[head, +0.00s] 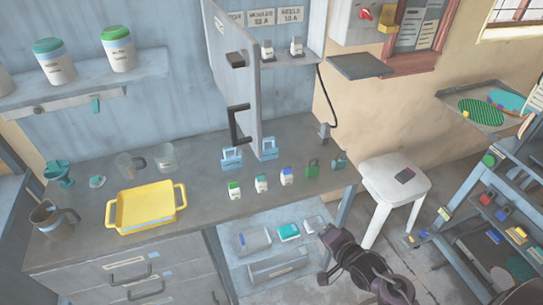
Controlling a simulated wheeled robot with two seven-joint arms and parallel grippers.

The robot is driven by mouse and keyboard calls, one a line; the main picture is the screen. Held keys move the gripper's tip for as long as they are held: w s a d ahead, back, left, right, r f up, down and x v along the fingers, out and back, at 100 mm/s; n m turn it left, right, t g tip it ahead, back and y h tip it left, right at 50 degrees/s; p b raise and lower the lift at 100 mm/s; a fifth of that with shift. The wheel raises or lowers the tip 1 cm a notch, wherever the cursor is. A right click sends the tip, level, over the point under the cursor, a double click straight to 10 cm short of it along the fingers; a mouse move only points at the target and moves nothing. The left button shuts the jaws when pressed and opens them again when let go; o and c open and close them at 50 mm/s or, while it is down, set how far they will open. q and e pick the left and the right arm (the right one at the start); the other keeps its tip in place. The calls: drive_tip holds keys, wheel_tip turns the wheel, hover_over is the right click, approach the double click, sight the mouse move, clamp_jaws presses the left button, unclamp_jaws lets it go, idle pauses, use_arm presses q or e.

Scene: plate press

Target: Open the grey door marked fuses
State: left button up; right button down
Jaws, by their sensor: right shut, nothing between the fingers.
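The grey door (228,70) stands at the back of the bench, swung well out from the wall and seen at a steep angle. I cannot read a fuses mark on the door. My right gripper (327,258) is shut and empty, low in front of the bench's right end, well apart from the door. My left gripper is not in view.
The grey bench (200,182) holds a yellow tray (146,222), a mug (52,220), and several small bottles and padlock-like pieces. A white stool (396,180) stands at right, beside a stepped rack (480,215). An open lower shelf (270,262) lies under the bench.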

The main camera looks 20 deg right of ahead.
drive_tip(key=s+a+r+m+t+y, duration=0.1)
drive_tip(key=a+r+t+y, duration=0.1)
drive_tip(key=r, duration=1.2)
drive_tip(key=s+a+r+m+t+y, duration=0.1)
drive_tip(key=a+r+t+y, duration=0.15)
drive_tip(key=r, duration=1.15)
drive_tip(key=w+a+p, duration=0.3)
drive_tip(key=w+a, duration=0.4)
drive_tip(key=w, duration=0.1)
drive_tip(key=shift+w+a+h, duration=0.3)
drive_tip(key=shift+w+h, duration=0.05)
drive_tip(key=shift+w, duration=0.05)
